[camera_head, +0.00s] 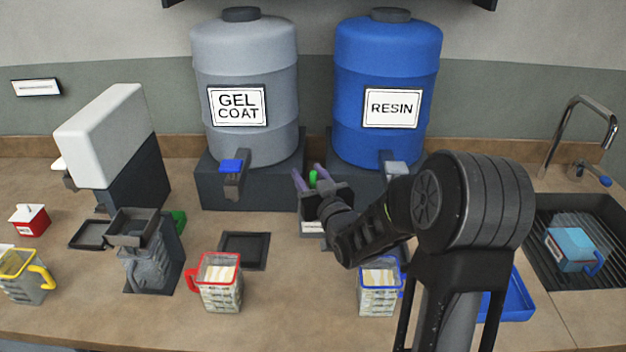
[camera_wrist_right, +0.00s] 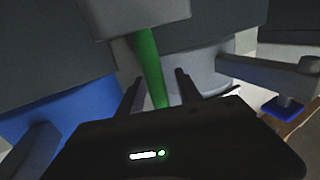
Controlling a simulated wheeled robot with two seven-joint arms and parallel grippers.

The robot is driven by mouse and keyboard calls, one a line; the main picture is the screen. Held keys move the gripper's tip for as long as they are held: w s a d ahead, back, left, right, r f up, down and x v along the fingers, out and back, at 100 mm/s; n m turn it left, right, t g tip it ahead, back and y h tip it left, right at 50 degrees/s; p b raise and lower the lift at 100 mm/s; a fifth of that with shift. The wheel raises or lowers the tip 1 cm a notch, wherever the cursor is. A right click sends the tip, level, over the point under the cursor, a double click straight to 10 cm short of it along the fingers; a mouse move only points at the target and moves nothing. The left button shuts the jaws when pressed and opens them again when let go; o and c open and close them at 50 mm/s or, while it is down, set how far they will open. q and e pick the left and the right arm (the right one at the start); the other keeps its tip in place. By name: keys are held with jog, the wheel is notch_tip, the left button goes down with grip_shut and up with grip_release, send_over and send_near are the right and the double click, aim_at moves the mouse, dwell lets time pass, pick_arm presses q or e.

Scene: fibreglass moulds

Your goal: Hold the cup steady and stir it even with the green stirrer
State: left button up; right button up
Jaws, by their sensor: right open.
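The right wrist view shows the green stirrer (camera_wrist_right: 151,68) running from a grey block to between the open fingers (camera_wrist_right: 160,88). Contact cannot be told. Several clear cups stand on the counter: one with a red handle (camera_head: 221,284), one with a blue handle (camera_head: 377,292), one with a yellow handle (camera_head: 22,277), and one with a green handle (camera_head: 180,221). My left gripper is not in view.
A grey gel coat tank (camera_head: 245,65) and a blue resin tank (camera_head: 388,60) stand behind. A white machine (camera_head: 103,135) is at left. A dark square pad (camera_head: 243,250) lies mid-counter. A blue tray (camera_head: 508,305) and a sink (camera_head: 540,225) with a blue container (camera_head: 573,249) are at right.

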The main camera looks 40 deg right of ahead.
jog(key=shift+c, duration=0.3)
grip_shut()
jog(key=shift+r, duration=0.15)
dwell(0.3)
notch_tip(320, 180, up, 11)
jog(key=p, duration=0.6)
jog(key=shift+p, duration=0.4)
jog(key=shift+f, duration=0.2)
dwell(0.3)
